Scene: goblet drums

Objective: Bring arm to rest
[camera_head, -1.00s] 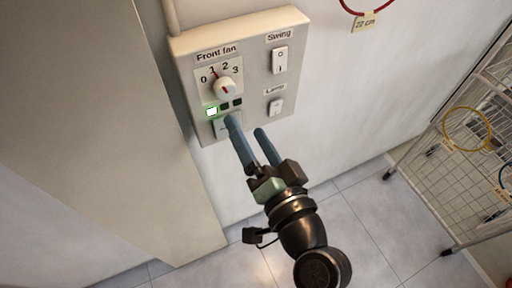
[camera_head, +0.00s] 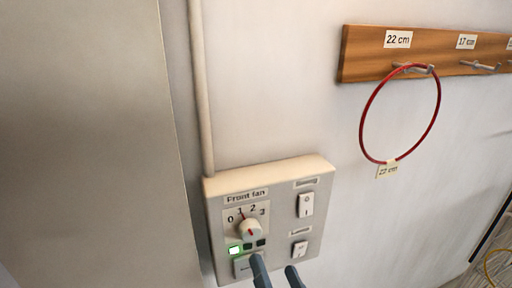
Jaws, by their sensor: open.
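My gripper (camera_head: 276,277) is at the bottom edge of the head view, with only its two blue-grey fingers showing. The fingers are apart and nothing shows between them. They are in front of the lower part of a wall control panel (camera_head: 285,230). The rest of my arm is out of view. The panel has a "Front fan" knob (camera_head: 250,229) with its red mark pointing near 1, and a lit green-edged lamp (camera_head: 234,250) below it. A push button (camera_head: 248,266) sits beside the left finger. Whether they touch cannot be told.
Two rocker switches are on the panel's right, an upper one (camera_head: 306,204) and a lower one (camera_head: 300,249). A wooden peg rail (camera_head: 360,58) carries a red hoop (camera_head: 363,118). A pipe (camera_head: 203,100) runs up the wall. A large flat surface (camera_head: 85,140) fills the left side.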

